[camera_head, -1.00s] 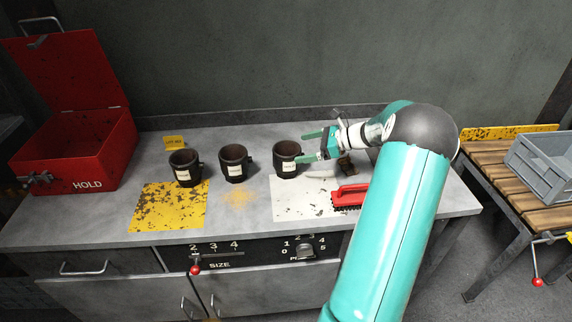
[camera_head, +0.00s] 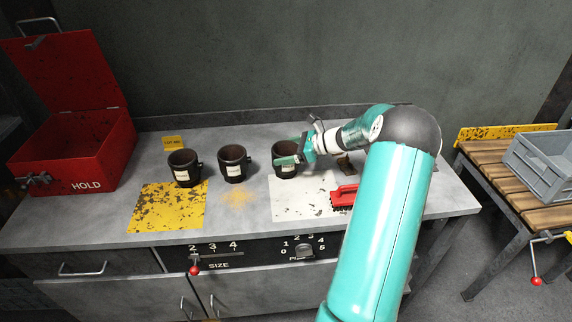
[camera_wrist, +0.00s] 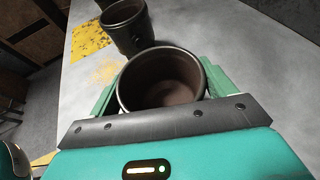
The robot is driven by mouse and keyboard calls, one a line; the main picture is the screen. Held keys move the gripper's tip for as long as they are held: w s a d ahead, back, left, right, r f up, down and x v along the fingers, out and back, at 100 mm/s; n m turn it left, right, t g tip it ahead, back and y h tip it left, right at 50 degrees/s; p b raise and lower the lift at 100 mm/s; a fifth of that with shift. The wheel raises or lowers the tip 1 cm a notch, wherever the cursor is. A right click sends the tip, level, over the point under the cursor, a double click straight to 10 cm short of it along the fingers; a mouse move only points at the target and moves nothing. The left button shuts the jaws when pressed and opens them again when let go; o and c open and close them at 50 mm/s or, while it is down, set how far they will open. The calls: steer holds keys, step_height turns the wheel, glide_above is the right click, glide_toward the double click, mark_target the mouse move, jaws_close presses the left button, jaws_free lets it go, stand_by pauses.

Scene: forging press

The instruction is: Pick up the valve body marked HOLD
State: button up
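Three dark, cup-like valve bodies stand upright in a row on the grey bench: a left one (camera_head: 183,168), a middle one (camera_head: 234,164) and a right one (camera_head: 283,149). Each has a small pale label whose writing is too small to read, so I cannot tell which is marked HOLD. My gripper (camera_head: 290,152) is at the right valve body. In the wrist view that valve body's open mouth (camera_wrist: 163,78) lies between my two green fingers, one on either side. They look spread around it, with no clear grip. Another valve body (camera_wrist: 128,25) stands beyond.
An open red box lettered HOLD (camera_head: 90,160) stands at the bench's left end. A yellow worn patch (camera_head: 168,207) and a white patch (camera_head: 292,203) mark the bench top. A red brush (camera_head: 346,196) lies right of the white patch, near my arm. A grey crate (camera_head: 545,165) sits on the right-hand slatted table.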

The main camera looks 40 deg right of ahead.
steer(key=c, duration=1.1)
steer(key=shift+r, duration=0.15)
steer(key=shift+c, duration=0.4)
